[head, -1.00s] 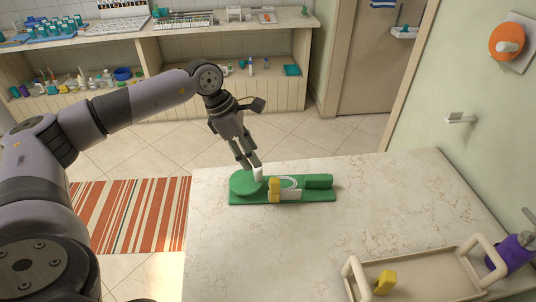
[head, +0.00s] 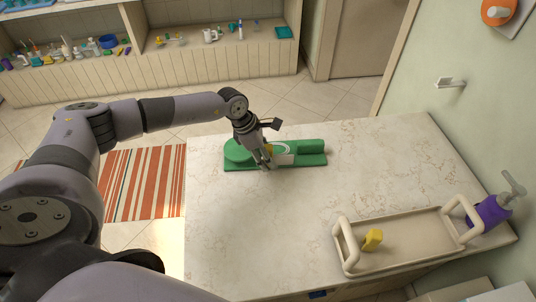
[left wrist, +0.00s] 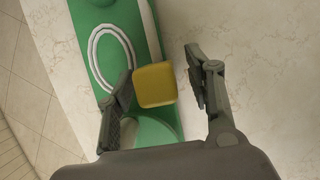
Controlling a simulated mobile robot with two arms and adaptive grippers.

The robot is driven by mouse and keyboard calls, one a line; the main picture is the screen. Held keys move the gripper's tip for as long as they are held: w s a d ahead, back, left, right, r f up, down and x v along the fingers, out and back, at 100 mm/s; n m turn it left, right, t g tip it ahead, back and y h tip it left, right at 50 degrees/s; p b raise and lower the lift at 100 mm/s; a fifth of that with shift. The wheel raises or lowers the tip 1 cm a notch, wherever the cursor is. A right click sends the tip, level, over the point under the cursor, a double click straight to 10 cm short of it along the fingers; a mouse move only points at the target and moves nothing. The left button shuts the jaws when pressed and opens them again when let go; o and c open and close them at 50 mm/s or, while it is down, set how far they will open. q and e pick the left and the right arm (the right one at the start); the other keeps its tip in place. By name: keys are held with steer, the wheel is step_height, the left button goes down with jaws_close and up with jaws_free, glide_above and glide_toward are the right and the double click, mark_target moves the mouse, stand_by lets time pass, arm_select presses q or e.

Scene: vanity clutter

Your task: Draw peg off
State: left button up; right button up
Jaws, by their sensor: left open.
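A green fixture (head: 313,160) lies on the marble counter, with a raised round part at its left and a white loop (left wrist: 92,62) on top. A yellow block-like peg (left wrist: 155,85) sits at the fixture; in the head view only a small part of it (head: 269,149) shows behind my fingers. My left gripper (head: 268,165) is open and reaches down over the fixture. In the left wrist view the yellow peg shows between its two spread fingers, close to the left one; I cannot tell whether they touch. My right gripper is not in view.
A beige tray (head: 408,225) with two raised handles stands at the counter's right, holding another yellow piece (head: 372,239). A purple pump bottle (head: 490,212) stands beside it. The marble counter (head: 250,230) is clear in front of the fixture.

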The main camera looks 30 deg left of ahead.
arm_select(q)
steer(key=shift+w+d+f, duration=0.15)
steer(key=shift+d+f, duration=0.05)
steer(key=shift+f, duration=0.3)
steer(key=shift+c, duration=0.5)
steer(key=shift+r, duration=0.1)
jaws_close()
